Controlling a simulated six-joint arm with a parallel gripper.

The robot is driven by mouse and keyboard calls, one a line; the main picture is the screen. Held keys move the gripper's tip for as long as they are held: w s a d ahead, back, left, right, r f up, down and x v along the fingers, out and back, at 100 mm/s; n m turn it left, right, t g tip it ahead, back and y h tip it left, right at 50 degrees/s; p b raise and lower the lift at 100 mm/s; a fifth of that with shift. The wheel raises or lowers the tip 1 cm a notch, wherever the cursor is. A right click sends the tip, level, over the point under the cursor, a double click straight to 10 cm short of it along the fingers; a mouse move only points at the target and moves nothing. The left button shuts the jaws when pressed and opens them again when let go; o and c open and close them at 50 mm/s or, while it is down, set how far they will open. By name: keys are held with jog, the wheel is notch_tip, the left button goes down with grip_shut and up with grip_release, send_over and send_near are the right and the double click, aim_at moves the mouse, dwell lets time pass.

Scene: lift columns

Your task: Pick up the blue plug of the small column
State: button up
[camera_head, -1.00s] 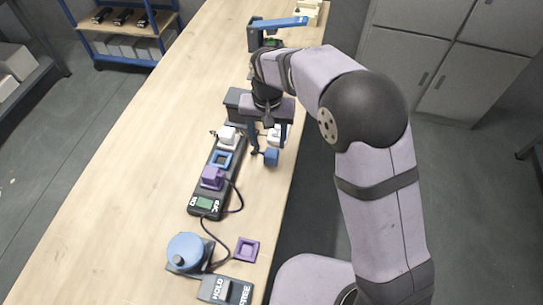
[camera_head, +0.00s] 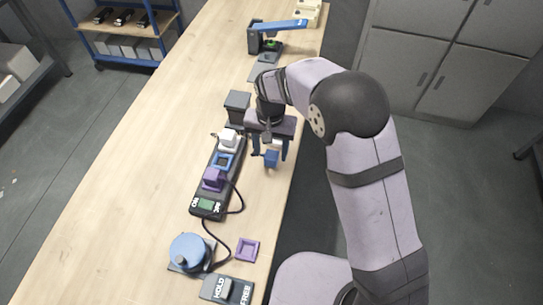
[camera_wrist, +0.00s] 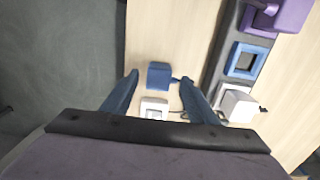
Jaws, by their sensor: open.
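The blue plug (camera_head: 271,158) is a small blue block near the table's right edge, right of the dark strip. In the wrist view the blue plug (camera_wrist: 159,76) lies between my two fingertips, slightly ahead of them. My gripper (camera_head: 270,150) is open above it, pointing down, with a gap to the plug on each side. It also shows in the wrist view (camera_wrist: 156,77). A white block (camera_wrist: 154,107) sits behind the plug, between the fingers; a little of it shows in the head view. I cannot tell the height gap to the plug.
The dark strip (camera_head: 205,209) holds a white block (camera_head: 228,137), a blue square frame (camera_head: 222,160) and a purple block (camera_head: 213,180). The table's left side is clear.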

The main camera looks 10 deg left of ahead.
aim_at(271, 155)
jog(key=shift+w+d+f+p, duration=0.1)
jog(key=shift+f+p, duration=0.4)
jog(key=shift+f, duration=1.1)
jog(key=c, duration=1.1)
notch_tip(271, 155, up, 10)
jog(key=b, duration=0.3)
